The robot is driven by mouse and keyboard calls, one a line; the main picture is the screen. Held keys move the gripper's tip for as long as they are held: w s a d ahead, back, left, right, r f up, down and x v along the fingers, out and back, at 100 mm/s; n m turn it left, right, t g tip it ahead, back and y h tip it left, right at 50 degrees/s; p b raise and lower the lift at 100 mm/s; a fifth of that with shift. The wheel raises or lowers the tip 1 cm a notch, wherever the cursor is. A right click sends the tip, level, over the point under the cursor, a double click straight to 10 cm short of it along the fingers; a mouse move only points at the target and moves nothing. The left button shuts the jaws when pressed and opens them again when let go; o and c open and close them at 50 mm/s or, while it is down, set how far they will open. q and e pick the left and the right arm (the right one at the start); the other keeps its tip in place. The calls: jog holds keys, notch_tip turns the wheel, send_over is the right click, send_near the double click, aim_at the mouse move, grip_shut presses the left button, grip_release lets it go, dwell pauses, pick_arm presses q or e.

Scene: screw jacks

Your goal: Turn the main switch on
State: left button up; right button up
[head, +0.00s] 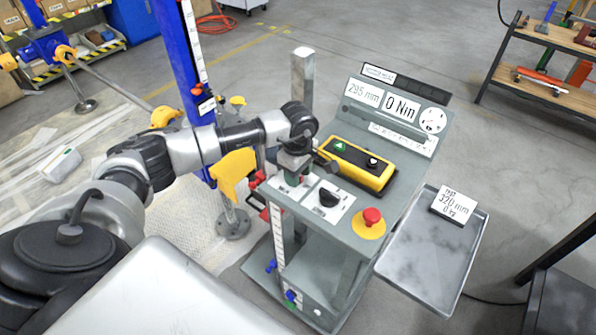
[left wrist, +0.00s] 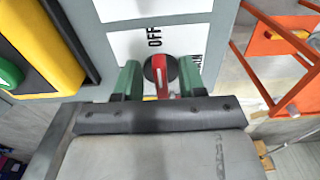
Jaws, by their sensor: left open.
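The main switch (left wrist: 160,70) is a round dark knob with a red handle bearing a white line, on a white plate on the grey console. Its "OFF" label is above it in the left wrist view, and other lettering at its right is partly hidden. My left gripper (left wrist: 160,82) is open, with one green finger on each side of the red handle; I cannot tell whether they touch it. In the head view my left gripper (head: 292,176) is over the console's left part and hides the switch. My right gripper is not in view.
The console (head: 330,240) also carries a black selector knob (head: 328,198), a red emergency button (head: 371,217), a yellow pendant (head: 357,165) and displays. A grey tray (head: 430,265) is at its right. A blue post (head: 182,70) stands behind my left arm.

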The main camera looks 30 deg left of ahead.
pick_arm(q)
jog(key=shift+c, duration=0.4)
grip_shut()
jog(key=n+b, duration=0.2)
jog(key=shift+w+f+n+b, duration=0.15)
jog(key=shift+w+n+b, duration=0.05)
jog(key=shift+n+b, duration=0.1)
jog(key=n+b, duration=0.2)
jog(key=n, duration=0.2)
jog(key=shift+w+a+n+b, duration=0.1)
jog(key=shift+w+n+b, duration=0.2)
jog(key=shift+b, duration=0.1)
jog(key=n, duration=0.1)
jog(key=n+b, duration=0.1)
jog(key=n, duration=0.1)
jog(key=n+b, duration=0.1)
jog(key=n, duration=0.1)
jog(key=shift+w+a, duration=0.2)
jog(key=shift+a, duration=0.05)
jog(key=n, duration=0.2)
jog(key=n+b, duration=0.1)
jog(key=n, duration=0.2)
jog(key=shift+w+a+r+n+b, duration=0.1)
jog(key=shift+a+r+n+b, duration=0.2)
jog(key=shift+b, duration=0.1)
